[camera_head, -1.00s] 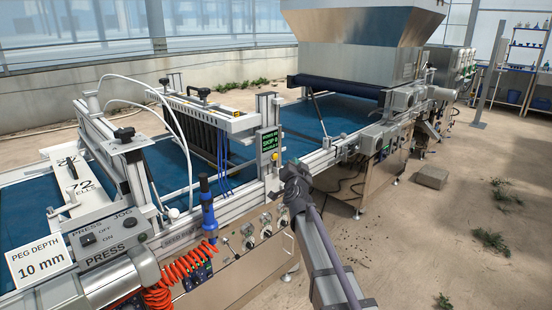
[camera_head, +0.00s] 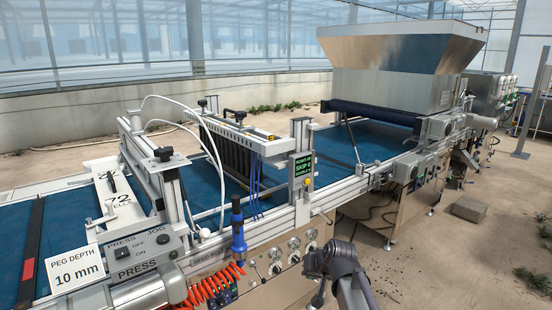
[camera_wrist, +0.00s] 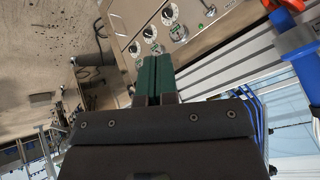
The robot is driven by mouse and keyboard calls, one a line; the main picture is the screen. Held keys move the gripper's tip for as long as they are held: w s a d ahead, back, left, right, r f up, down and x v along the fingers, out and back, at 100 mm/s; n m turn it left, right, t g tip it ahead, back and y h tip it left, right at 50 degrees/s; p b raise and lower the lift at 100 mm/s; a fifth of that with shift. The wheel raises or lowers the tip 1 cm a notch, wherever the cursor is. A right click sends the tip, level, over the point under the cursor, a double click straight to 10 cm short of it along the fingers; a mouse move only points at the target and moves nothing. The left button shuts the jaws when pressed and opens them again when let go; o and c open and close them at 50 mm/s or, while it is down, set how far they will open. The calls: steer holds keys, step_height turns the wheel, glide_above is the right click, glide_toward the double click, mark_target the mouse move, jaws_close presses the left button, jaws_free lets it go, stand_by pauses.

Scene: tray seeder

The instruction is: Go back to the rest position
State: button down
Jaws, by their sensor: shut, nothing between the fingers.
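My gripper (camera_wrist: 153,80) shows in the wrist view with its two dark green fingers side by side, shut and empty. Beyond the fingers is the machine's metal side panel with knobs (camera_wrist: 167,16). In the head view my arm stands low at the bottom, right of centre, in front of the seeder line (camera_head: 300,245). The fingers cannot be made out clearly there.
A blue-handled tool (camera_head: 238,225) and orange coiled hose (camera_head: 215,287) hang at the front of the line. A small display (camera_head: 303,170) stands above the panel. A hopper (camera_head: 400,60) is behind. Concrete floor at right is mostly free; a grey block (camera_head: 470,207) lies there.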

steer(key=s+d+f+g+h, duration=0.2)
steer(key=s+d+g, duration=0.1)
steer(key=s, duration=0.7)
steer(key=s+d+f+g+h, duration=0.1)
steer(key=s+d+g, duration=0.15)
steer(key=s, duration=0.65)
step_height(320, 180, up, 20)
steer(key=p, duration=2)
steer(key=shift+s+r+g, duration=0.15)
steer(key=shift+g, duration=0.2)
